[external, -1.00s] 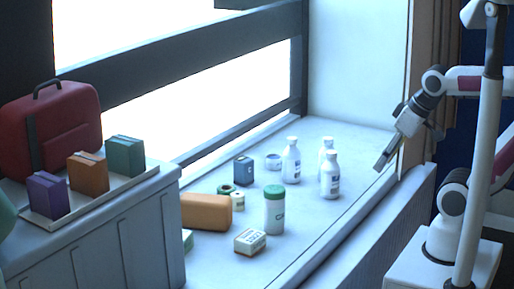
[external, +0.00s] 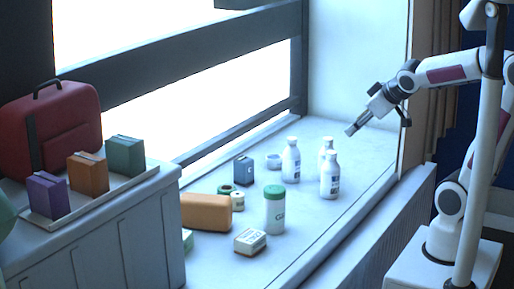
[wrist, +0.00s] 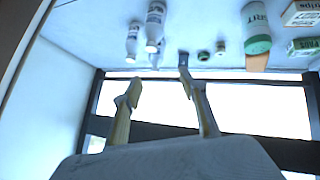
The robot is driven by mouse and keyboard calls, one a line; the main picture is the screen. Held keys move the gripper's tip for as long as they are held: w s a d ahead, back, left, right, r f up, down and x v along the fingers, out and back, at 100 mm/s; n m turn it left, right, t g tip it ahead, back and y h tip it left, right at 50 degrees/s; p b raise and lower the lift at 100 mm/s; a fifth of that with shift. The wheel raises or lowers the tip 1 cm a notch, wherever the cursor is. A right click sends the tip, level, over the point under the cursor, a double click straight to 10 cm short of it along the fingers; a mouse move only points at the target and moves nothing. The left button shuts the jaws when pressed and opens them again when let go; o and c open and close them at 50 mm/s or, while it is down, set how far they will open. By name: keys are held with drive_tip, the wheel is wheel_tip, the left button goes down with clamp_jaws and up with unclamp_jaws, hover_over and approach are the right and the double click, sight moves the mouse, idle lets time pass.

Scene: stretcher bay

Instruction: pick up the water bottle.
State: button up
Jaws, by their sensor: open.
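Three white bottles with white caps stand upright on the pale bench: one at the left (external: 291,160), one at the back right (external: 326,152), partly hidden, and one in front (external: 330,177). I cannot tell which one is the water bottle. Two also show in the wrist view, a left one (wrist: 132,42) and a larger one (wrist: 154,26), with a third partly hidden behind. My gripper (external: 352,130) is open and empty, above and to the right of the bottles, apart from them. Its two fingers (wrist: 160,82) show spread in the wrist view.
A green-lidded canister (external: 274,212), a white carton (external: 250,242), an orange block (external: 206,213), a blue box (external: 243,171) and small rolls stand left of the bottles. A cabinet with a tray of boxes (external: 127,155) and a red case (external: 50,130) is further left. Bench space right of the bottles is clear.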

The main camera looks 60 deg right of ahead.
drive_tip(key=w+d+f+n+t+y, duration=0.25)
drive_tip(key=w+d+n+t, duration=0.25)
drive_tip(key=w+d, duration=1.05)
drive_tip(key=s+a+f+n+t+y, duration=0.1)
drive_tip(key=s+a+f+n+y, duration=0.1)
drive_tip(key=s+f+y, duration=0.8)
wheel_tip(320, 180, down, 2)
drive_tip(key=shift+s+a+f+y, duration=0.15)
drive_tip(key=shift+a+f+y, duration=0.1)
drive_tip(key=shift+a+y, duration=0.45)
drive_tip(key=shift+x, duration=1.25)
drive_tip(key=shift+r, duration=0.1)
